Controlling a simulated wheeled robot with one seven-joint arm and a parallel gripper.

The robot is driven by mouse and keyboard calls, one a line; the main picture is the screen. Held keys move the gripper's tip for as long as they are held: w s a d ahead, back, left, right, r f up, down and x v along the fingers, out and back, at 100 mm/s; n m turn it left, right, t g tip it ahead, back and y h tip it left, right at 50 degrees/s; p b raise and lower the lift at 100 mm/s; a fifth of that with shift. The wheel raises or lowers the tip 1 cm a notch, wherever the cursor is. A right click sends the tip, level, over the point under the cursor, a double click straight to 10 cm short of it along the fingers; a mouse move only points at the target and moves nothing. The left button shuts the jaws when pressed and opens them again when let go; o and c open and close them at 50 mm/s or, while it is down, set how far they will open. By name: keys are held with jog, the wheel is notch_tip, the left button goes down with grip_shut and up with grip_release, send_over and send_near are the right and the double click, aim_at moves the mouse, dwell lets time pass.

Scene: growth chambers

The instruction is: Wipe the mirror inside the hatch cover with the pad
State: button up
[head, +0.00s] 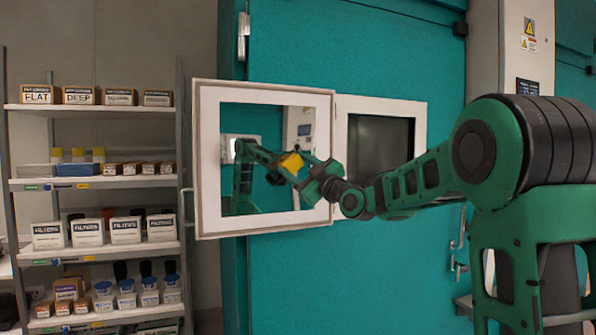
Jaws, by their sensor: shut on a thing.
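The hatch cover (205,160) stands swung open to the left of the hatch, with a pale frame around a mirror (265,118) on its inner face. My gripper (303,172) is in front of the right half of the mirror, shut on a yellow pad (291,163). The pad is at or very close to the glass, right of the mirror's middle; I cannot tell whether it touches. The mirror reflects my green arm, which meets the real gripper in the picture and makes the fingertips hard to separate.
The hatch window (380,142) with its pale frame is in the teal chamber door (300,290), right of the cover and partly behind my arm. A shelf rack (95,183) with boxes and bottles stands at the left.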

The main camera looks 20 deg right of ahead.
jog(key=shift+a, duration=3.4)
jog(key=s, duration=0.8)
jog(key=shift+s+d, duration=0.3)
jog(key=shift+s, duration=0.1)
